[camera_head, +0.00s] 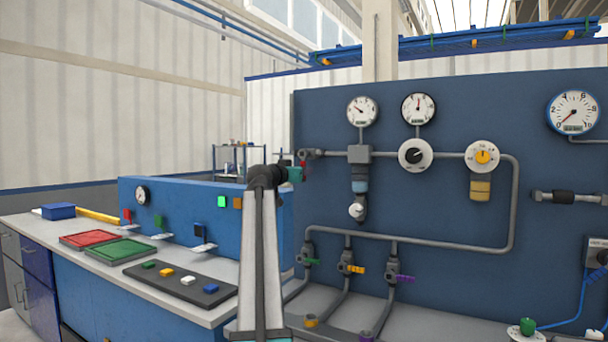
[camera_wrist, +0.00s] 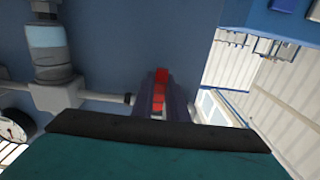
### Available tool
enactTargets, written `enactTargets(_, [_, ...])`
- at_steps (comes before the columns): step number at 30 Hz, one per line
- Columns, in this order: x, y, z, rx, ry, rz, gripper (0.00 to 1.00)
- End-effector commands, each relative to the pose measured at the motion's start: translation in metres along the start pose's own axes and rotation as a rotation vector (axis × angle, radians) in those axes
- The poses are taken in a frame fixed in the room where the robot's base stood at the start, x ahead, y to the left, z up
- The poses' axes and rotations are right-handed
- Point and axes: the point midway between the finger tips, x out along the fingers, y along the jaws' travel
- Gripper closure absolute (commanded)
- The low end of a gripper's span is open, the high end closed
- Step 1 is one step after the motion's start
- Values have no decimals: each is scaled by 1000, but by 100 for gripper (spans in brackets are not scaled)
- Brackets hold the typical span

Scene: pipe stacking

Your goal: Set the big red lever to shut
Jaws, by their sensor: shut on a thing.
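The big red lever (camera_wrist: 161,78) shows in the wrist view as a red strip between the dark fingers of my gripper (camera_wrist: 159,98). My gripper is shut on it. Most of the lever is hidden by the fingers and the teal gripper body. In the head view my gripper (camera_head: 298,171) is at the left edge of the blue panel, by the grey valve (camera_head: 313,154) at the left end of the upper pipe.
The blue panel (camera_head: 450,125) carries gauges, pipes and knobs close to the right of my gripper. Green, yellow and purple small levers sit lower on it. A bench with a red tray (camera_head: 90,238) and a green tray (camera_head: 125,251) stands at the left.

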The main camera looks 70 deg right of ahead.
Motion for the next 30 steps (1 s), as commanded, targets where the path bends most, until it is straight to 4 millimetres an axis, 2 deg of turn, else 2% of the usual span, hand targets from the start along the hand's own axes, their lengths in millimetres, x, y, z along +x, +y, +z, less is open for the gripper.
enactTargets(6, [-2, -1, -2, 5, 2, -1, 100])
enactTargets(7, [-2, -2, -2, 5, 2, -1, 82])
enactTargets(9, [-3, -3, -2, 4, 2, -3, 70])
enactTargets(10, [-3, -3, -2, 4, 2, -4, 68])
enactTargets(23, [-8, -6, -1, 1, 1, -8, 68])
enactTargets(30, [-27, -6, 0, 1, 2, -10, 68])
